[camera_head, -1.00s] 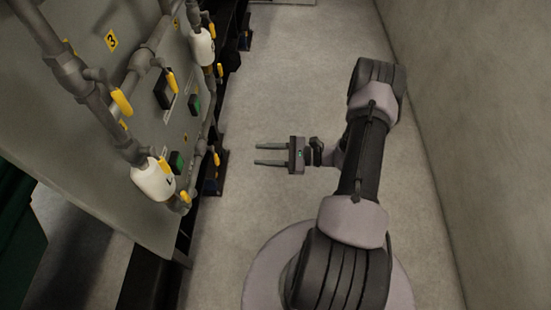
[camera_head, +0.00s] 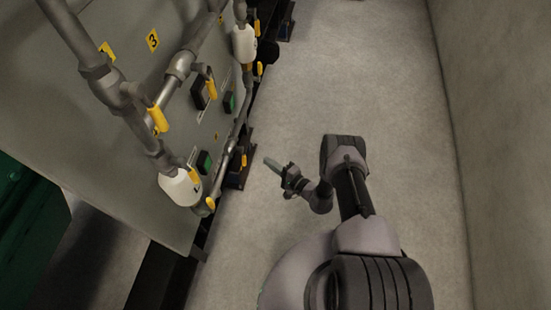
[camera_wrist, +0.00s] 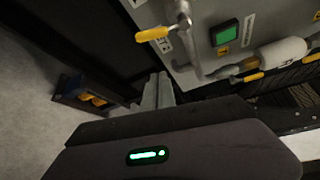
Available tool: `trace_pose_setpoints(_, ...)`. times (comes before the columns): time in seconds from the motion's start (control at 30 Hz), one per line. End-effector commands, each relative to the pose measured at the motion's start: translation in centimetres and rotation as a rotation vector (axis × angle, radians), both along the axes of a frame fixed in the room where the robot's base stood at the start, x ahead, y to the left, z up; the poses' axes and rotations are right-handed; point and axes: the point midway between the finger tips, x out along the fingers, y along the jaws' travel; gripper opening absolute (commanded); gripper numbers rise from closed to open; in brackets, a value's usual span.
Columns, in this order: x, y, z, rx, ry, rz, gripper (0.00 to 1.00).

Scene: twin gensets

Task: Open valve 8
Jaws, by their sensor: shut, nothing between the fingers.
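A grey panel (camera_head: 60,130) on the left carries pipes and several yellow-handled valves. Yellow handles show at the near pipe (camera_head: 157,119), by the near white cylinder (camera_head: 193,174) and low on the panel edge (camera_head: 210,204). My gripper (camera_head: 270,163) is shut and empty over the floor, right of the panel and apart from it. In the wrist view its fingers (camera_wrist: 158,91) point toward the panel's lower edge, below a yellow lever (camera_wrist: 153,34).
A green screen (camera_wrist: 224,33) and a white cylinder (camera_wrist: 283,52) sit on the panel in the wrist view. A dark low box with yellow parts (camera_wrist: 92,99) stands near the floor. A plain wall (camera_head: 505,130) bounds the right; the floor (camera_head: 370,80) between is clear.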

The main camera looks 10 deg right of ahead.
Motion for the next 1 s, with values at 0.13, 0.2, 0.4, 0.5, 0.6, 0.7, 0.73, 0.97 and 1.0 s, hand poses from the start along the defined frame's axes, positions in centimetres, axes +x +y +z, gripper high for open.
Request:
trace_pose_setpoints(0.13,2.5,2.2,-0.9,0.001,-0.002,0.004,0.0)
trace_pose_setpoints(0.2,3.7,3.2,-1.1,0.0,-0.002,0.005,0.0)
trace_pose_setpoints(0.4,4.6,5.5,-0.7,0.003,0.005,0.002,0.0)
trace_pose_setpoints(0.5,3.4,6.2,-0.3,0.004,0.004,0.001,0.0)
trace_pose_setpoints(0.6,2.7,6.6,0.0,0.003,0.002,0.0,0.0)
trace_pose_setpoints(0.7,2.4,6.8,0.1,0.003,0.002,0.001,0.0)
trace_pose_setpoints(0.73,2.3,6.8,0.1,0.003,0.002,0.001,0.0)
trace_pose_setpoints(0.97,2.3,6.7,0.1,0.003,0.002,0.001,0.0)
trace_pose_setpoints(1.0,2.3,6.7,0.1,0.003,0.002,0.0,0.0)
